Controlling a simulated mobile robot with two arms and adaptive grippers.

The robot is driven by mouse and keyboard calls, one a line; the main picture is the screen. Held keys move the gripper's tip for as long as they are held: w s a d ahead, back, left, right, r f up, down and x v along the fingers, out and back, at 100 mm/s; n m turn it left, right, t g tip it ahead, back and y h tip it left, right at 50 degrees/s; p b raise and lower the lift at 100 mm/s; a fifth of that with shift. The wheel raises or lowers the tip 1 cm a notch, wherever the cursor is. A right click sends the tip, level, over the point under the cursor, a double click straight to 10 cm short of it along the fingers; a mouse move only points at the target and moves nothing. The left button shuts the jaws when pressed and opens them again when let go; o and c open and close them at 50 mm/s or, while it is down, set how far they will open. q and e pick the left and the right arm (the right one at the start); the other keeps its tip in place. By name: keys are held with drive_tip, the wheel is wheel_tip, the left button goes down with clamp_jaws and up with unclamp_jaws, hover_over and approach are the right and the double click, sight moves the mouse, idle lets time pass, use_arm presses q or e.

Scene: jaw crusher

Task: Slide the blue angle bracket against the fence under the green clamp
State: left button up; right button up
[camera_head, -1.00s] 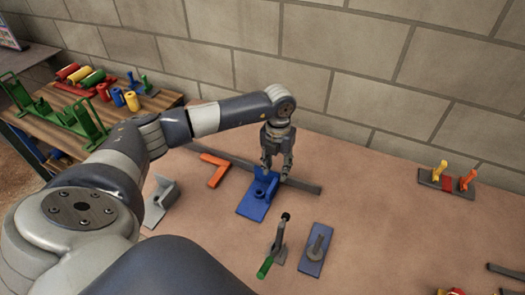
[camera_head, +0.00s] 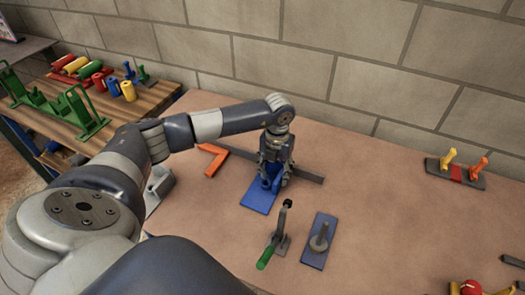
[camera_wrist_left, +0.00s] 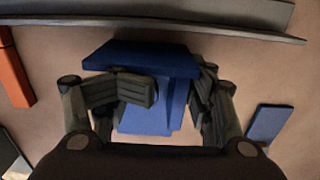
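The blue angle bracket (camera_head: 258,200) lies on the table with its flat plate toward me and its upright part at the back. My left gripper (camera_head: 272,180) is down over the upright part, with one finger on each side of it. In the left wrist view the bracket (camera_wrist_left: 145,55) shows between the finger pads; I cannot tell whether both pads press on it. The grey fence bar (camera_head: 308,177) runs just behind the bracket, apart from it in the left wrist view (camera_wrist_left: 215,28). The green-handled clamp (camera_head: 275,243) stands nearer me. My right gripper is out of view.
An orange angle piece (camera_head: 212,160) lies left of the bracket. A blue plate with a grey peg (camera_head: 318,242) is right of the clamp. A pegged block (camera_head: 455,173) sits far right. The table between is clear.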

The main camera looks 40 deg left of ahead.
use_arm(q)
drive_tip(key=shift+o, duration=0.4)
drive_tip(key=shift+s+f, duration=0.2)
drive_tip(key=shift+f, duration=0.15)
